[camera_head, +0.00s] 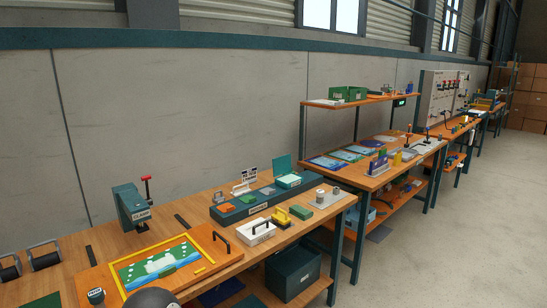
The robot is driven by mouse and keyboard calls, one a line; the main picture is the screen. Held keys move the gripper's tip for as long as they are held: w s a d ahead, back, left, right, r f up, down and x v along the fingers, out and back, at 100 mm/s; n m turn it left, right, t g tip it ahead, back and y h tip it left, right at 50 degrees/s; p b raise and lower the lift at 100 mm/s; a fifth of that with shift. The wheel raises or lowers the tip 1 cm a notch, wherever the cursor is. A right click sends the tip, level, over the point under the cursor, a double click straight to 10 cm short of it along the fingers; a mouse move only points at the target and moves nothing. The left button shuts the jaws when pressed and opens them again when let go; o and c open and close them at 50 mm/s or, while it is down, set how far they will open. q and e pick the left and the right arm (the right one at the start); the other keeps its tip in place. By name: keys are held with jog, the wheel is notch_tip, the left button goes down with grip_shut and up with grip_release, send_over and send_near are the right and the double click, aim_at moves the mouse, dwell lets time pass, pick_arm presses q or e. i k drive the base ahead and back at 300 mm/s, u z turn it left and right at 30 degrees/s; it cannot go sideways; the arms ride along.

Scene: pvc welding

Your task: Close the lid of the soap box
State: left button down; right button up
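What looks like the soap box (289,181) is a small teal box with a pale inside. It sits towards the right end of a long dark teal tray on the wooden workbench. Its teal lid (281,167) stands raised at the back of the box, so the box is open. Neither of my grippers is in view. A dark rounded shape at the bottom edge is cut off, and I cannot tell what it is.
The dark teal tray (243,221) also holds small orange and grey pieces. In front of it are a white box with a handle (256,232), a yellow tool (282,217) and a green block (300,212). A teal press (131,207) and a framed board (157,266) are left.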

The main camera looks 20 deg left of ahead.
aim_at(281, 165)
jog(key=u, duration=0.05)
jog(key=i, duration=0.9)
jog(key=z, duration=0.05)
